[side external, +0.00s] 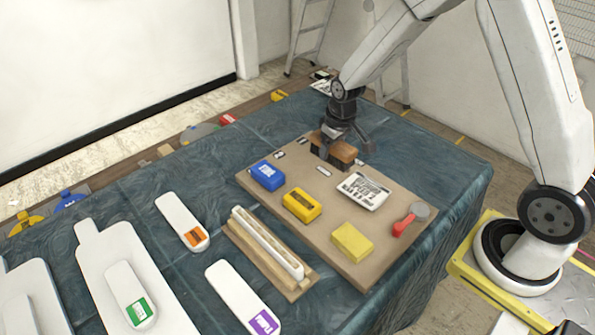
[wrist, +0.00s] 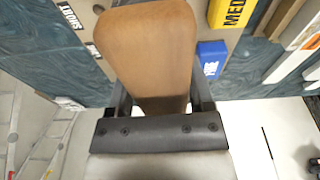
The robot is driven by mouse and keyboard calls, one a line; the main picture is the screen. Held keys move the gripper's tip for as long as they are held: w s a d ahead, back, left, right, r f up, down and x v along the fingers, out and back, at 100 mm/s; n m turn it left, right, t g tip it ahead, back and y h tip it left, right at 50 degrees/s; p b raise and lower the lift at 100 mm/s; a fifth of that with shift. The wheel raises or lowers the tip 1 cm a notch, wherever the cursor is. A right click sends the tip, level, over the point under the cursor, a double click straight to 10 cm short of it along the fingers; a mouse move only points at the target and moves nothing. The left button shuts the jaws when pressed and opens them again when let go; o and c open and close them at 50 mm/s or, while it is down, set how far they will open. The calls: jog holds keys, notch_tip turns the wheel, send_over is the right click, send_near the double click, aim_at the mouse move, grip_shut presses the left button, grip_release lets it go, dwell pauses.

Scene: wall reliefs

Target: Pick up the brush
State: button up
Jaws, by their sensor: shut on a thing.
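The brush, a brown wooden block (side external: 335,149), is at the back edge of the tan board (side external: 262,198) in the side view. My gripper (side external: 343,140) comes down on it from above and is shut on it. In the wrist view the brush's smooth wooden body (wrist: 150,50) stands between the two dark fingers of my gripper (wrist: 160,98). The underside of the brush is hidden, and I cannot tell whether it touches the board.
The board holds a blue block (side external: 267,175), yellow block (side external: 302,205), light yellow sponge (side external: 352,242), printed white block (side external: 363,191) and red-handled tool (side external: 408,220). A white bar (side external: 267,243) lies on a wooden holder in front. White paddles with coloured labels lie left on the blue cloth (side external: 155,260).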

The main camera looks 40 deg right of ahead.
aim_at(343, 148)
jog(key=shift+s+a+r, duration=0.1)
jog(key=shift+s+r, duration=0.3)
jog(key=shift+s, duration=0.45)
jog(key=shift+s+r, duration=0.35)
jog(key=shift+s, duration=0.45)
jog(key=o, duration=0.8)
jog(key=c, duration=0.6)
jog(key=shift+o, duration=0.2)
jog(key=w+a+n, duration=0.4)
jog(key=w+a, duration=0.1)
jog(key=a, duration=0.7)
jog(key=w+a+f+n+y, duration=0.1)
jog(key=w+a+n, duration=0.4)
jog(key=a, duration=0.6)
jog(key=shift+w+a+g, duration=0.3)
jog(key=shift+w+a, duration=0.05)
jog(key=shift+w, duration=0.4)
